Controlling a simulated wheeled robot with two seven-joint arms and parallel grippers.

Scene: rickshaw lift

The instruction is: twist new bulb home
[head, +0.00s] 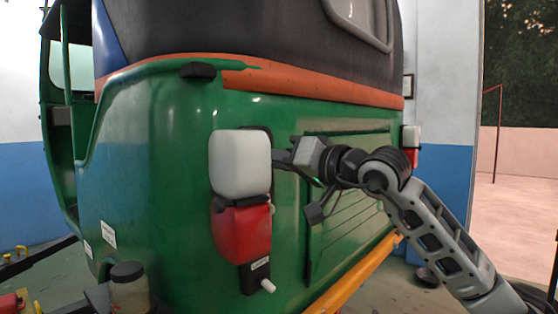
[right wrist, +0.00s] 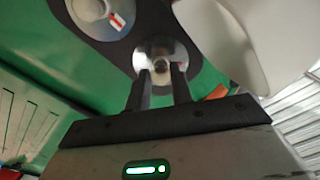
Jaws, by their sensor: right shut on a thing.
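The new bulb (right wrist: 160,62) is small and sits at the middle of a round silver reflector (right wrist: 178,50) in the right wrist view. My right gripper (right wrist: 159,76) is shut on it, with a finger on each side. How deep the bulb sits in its socket cannot be told. In the head view my right gripper (head: 284,158) reaches behind the white lamp lens (head: 239,163), which hides its fingertips and the bulb. That lens stands out from the green rickshaw body (head: 180,190), above a red lens (head: 240,232). My left gripper is not in view.
A second reflector (right wrist: 98,12) with a red-and-white tag lies beside the first one on the dark lamp plate. The white lens (right wrist: 218,45) hangs close to my right gripper. A jar with a dark lid (head: 129,288) stands at the lower left.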

